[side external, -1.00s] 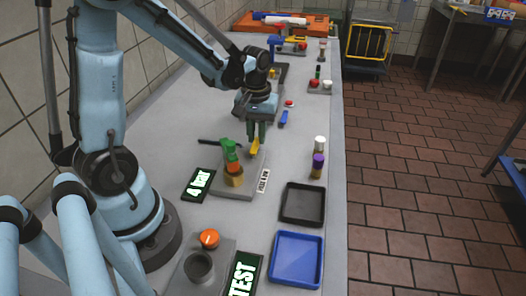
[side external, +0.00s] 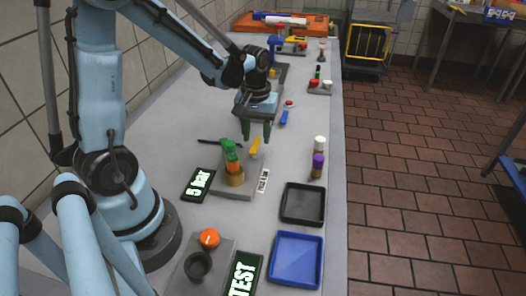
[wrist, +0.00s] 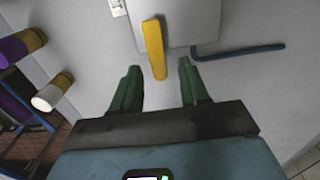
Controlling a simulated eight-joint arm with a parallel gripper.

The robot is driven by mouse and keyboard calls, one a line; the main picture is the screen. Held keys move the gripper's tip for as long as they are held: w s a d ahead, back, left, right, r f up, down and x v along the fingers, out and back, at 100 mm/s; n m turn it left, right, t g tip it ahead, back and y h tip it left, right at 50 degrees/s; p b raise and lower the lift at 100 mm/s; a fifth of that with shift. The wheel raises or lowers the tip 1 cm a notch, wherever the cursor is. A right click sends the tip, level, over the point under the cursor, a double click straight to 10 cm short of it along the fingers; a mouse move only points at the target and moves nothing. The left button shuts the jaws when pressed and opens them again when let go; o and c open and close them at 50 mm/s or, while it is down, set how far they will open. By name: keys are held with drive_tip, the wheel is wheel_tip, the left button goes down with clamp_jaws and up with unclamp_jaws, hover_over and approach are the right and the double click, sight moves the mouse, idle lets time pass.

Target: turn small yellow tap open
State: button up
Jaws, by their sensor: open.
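The small yellow tap handle (side external: 255,147) stands on the grey plate (side external: 236,191), beside a green and orange fitting (side external: 231,155). In the wrist view the yellow handle (wrist: 154,48) reaches from the plate's edge toward my fingers. My gripper (side external: 256,138) is open above the handle, with one green finger on each side. In the wrist view the gripper (wrist: 160,72) shows the handle's near end between the fingertips, with gaps on both sides. The tap's body under the handle is hard to make out.
A dark rod (wrist: 240,50) lies beside the plate. A display (side external: 198,185) with "bar" on it sits left of the plate. White (side external: 320,143) and purple (side external: 318,161) capped bottles stand to the right. A black tray (side external: 302,204) and blue tray (side external: 297,260) are in front.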

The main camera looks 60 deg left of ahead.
sight(257, 140)
wheel_tip(257, 140, up, 12)
idle(0.6)
drive_tip(key=s+d+f+m+t, duration=0.2)
drive_tip(key=s+d+m+t, duration=0.2)
drive_tip(key=d+m+t, duration=0.3)
drive_tip(key=shift+s+d+m, duration=0.15)
drive_tip(key=shift+d+m, duration=0.95)
drive_tip(key=shift+d, duration=0.45)
